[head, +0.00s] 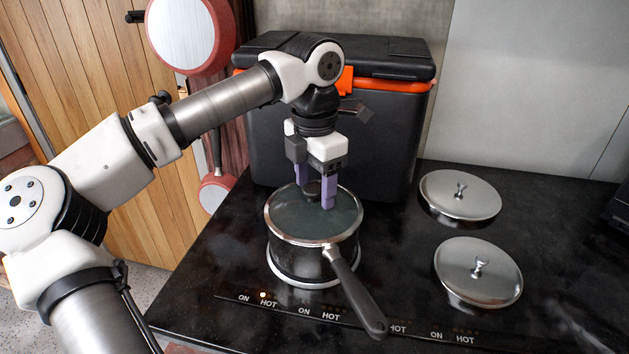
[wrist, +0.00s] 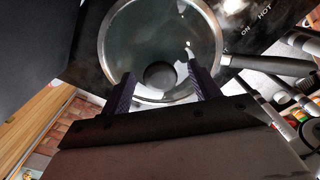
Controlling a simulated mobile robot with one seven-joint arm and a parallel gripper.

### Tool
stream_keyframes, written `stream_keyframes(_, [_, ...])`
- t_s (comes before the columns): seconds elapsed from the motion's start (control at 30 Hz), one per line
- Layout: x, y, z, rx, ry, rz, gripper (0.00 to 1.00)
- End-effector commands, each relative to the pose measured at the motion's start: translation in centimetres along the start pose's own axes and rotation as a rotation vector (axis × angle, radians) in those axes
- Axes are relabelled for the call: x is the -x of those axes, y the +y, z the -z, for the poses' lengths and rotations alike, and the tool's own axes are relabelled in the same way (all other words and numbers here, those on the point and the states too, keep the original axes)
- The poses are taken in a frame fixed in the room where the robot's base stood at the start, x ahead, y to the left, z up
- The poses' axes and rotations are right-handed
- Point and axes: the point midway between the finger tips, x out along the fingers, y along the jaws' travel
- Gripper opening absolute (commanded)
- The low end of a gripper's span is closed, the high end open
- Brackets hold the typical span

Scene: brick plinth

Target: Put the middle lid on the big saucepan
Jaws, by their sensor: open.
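The big saucepan (head: 295,262) stands on the black hob in the head view, its dark handle pointing to the front right. A glass lid (head: 345,220) with a steel rim lies over its top and looks level; it also shows in the wrist view (wrist: 128,45). I take this to be the middle lid. Its dark round knob (wrist: 160,75) shows between my fingers in the wrist view. My gripper (head: 313,197) points down over the lid, open, with its purple fingers on either side of the knob. The fingers partly hide the knob in the head view.
Two steel lids with small knobs lie on the hob at the right, one farther back (head: 440,195) and one nearer (head: 455,275). A large black cooler box (head: 385,150) with an orange trim stands close behind the saucepan. Red-rimmed pans (head: 180,35) hang at the back left.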

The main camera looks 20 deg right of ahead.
Motion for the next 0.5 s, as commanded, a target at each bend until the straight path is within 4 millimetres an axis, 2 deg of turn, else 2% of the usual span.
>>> stream_keyframes(0.13, [0.5, 0.0, 0.0, 0.001, 0.000, -0.001, 0.62])
stream_keyframes(0.27, [2.3, 0.0, -0.1, 0.002, -0.002, -0.003, 0.62])
stream_keyframes(0.5, [8.0, 0.0, -0.1, 0.001, -0.002, -0.003, 0.62])
